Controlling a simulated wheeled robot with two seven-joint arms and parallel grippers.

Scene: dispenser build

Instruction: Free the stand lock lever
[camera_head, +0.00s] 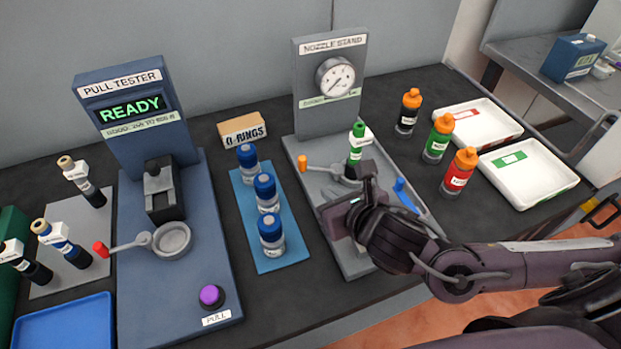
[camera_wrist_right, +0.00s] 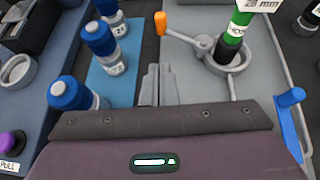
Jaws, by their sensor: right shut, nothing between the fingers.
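The nozzle stand (camera_head: 329,85) stands at the back centre with a dial gauge and a grey base plate. On its base a lever with an orange knob (camera_head: 302,163) points left from a round clamp ring; the knob also shows in the right wrist view (camera_wrist_right: 160,23). A green bottle (camera_head: 357,142) stands upright in the ring (camera_wrist_right: 228,57). A blue lever (camera_head: 407,196) lies at the base's right side, also seen in the wrist view (camera_wrist_right: 290,98). My right gripper (camera_head: 338,217) is shut and empty above the base's left part, apart from the orange knob. My left gripper is not in view.
Several blue-capped jars (camera_head: 266,193) stand on a blue mat left of the stand. Loose bottles (camera_head: 437,139) and two white trays (camera_head: 537,172) lie to the right. The pull tester (camera_head: 133,110), with a purple button (camera_head: 210,296), occupies the left. My right arm crosses the front right.

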